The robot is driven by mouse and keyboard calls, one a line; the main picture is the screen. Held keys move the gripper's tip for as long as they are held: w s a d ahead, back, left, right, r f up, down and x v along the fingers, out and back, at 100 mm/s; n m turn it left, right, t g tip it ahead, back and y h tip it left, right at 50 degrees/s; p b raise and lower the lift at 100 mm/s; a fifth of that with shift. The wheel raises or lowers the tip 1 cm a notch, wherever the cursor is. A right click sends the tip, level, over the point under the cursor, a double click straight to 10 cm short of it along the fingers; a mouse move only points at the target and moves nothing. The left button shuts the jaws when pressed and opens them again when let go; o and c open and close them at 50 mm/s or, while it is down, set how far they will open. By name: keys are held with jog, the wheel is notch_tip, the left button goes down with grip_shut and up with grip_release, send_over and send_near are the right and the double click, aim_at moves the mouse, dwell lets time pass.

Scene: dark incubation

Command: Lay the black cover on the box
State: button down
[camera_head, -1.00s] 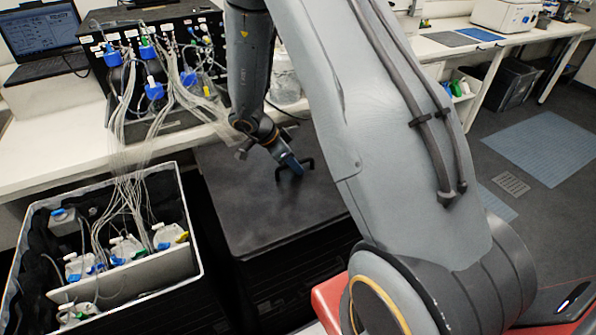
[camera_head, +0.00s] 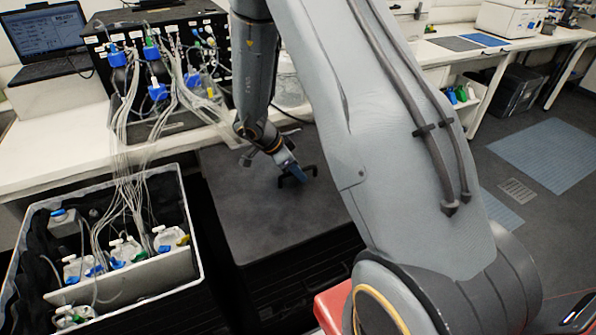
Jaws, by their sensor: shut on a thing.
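The black cover (camera_head: 265,215) is a flat dark panel with a black handle on top. It lies level to the right of the open box, over a dark stand or crate; I cannot tell whether it touches what is below. My gripper (camera_head: 294,178) is at the handle and shut on it, with the fingertips partly hidden by the gripper body. The box (camera_head: 197,230) is open at the lower left, with a pale rim and dark lining. It holds several white bottles with blue, green and yellow caps, and clear tubes rise out of it.
The tubes (camera_head: 130,140) run from the box up to a black rack unit (camera_head: 118,45) on the white bench (camera_head: 40,160). A laptop (camera_head: 45,40) stands at the back left. My arm hides much of the middle. Open floor lies at the right.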

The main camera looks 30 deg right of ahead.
jog(key=shift+s+f, duration=0.1)
jog(key=shift+f, duration=0.4)
jog(key=c, duration=1.7)
grip_release()
jog(key=shift+f, duration=0.1)
jog(key=shift+s, duration=0.1)
jog(key=v, duration=0.2)
jog(key=b+v, duration=0.1)
jog(key=v, duration=0.5)
jog(key=shift+w, duration=0.25)
notch_tip(320, 180, up, 9)
jog(key=p, duration=0.9)
